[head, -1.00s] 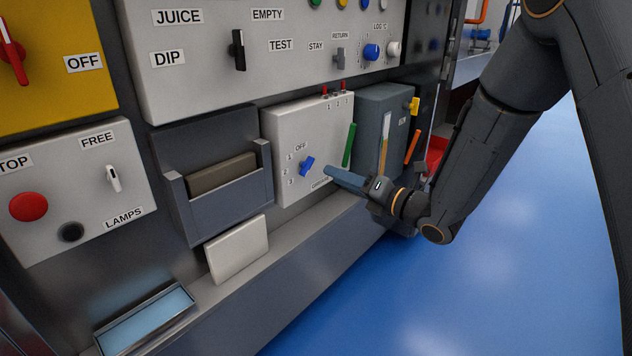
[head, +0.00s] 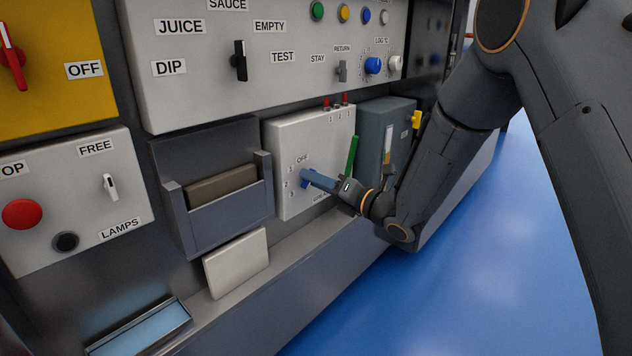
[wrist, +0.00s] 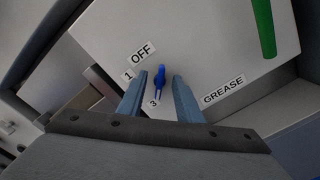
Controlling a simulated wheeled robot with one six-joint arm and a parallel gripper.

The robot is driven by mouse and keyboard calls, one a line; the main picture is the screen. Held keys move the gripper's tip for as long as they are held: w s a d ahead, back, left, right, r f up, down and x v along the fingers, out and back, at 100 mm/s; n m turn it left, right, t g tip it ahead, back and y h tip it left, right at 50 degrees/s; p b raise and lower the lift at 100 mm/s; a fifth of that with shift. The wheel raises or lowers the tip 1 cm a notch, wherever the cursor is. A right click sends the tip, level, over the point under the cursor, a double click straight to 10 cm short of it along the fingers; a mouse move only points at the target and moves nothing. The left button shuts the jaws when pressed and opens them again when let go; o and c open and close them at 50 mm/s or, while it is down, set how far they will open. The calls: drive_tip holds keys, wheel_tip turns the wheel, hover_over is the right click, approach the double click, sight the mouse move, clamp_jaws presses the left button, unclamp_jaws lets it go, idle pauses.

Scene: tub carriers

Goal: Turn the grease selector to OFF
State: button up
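The grease selector (wrist: 159,80) is a small blue knob on a pale box (head: 291,131) labelled GREASE (wrist: 223,90). Its narrow lower end lies toward the 3 label (wrist: 153,103) in the wrist view. The OFF label (wrist: 143,53) is above and left of it, with the 1 label (wrist: 128,75) below OFF; the 2 is hidden there. My gripper (wrist: 160,76) is open, one blue-grey finger on each side of the knob, with a gap visible on both sides. In the head view my gripper (head: 306,176) partly covers the knob.
A green lever (head: 352,156) is on the box's right side, with red switches (head: 335,102) on top. A grey box (head: 385,118) stands to the right. On the left are a holder with a brown block (head: 222,186) and a pale tilted plate (head: 236,263). A ledge (head: 300,250) runs below.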

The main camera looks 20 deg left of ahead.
clamp_jaws()
drive_tip(key=shift+m, duration=0.3)
drive_tip(key=m+p, duration=0.3)
drive_tip(key=m, duration=0.5)
drive_tip(key=m+p, duration=0.4)
drive_tip(key=m, duration=0.5)
drive_tip(key=m+p, duration=0.4)
drive_tip(key=m, duration=0.5)
drive_tip(key=shift+s+f, duration=0.15)
drive_tip(key=shift+f, duration=0.2)
drive_tip(key=shift+m, duration=0.3)
unclamp_jaws()
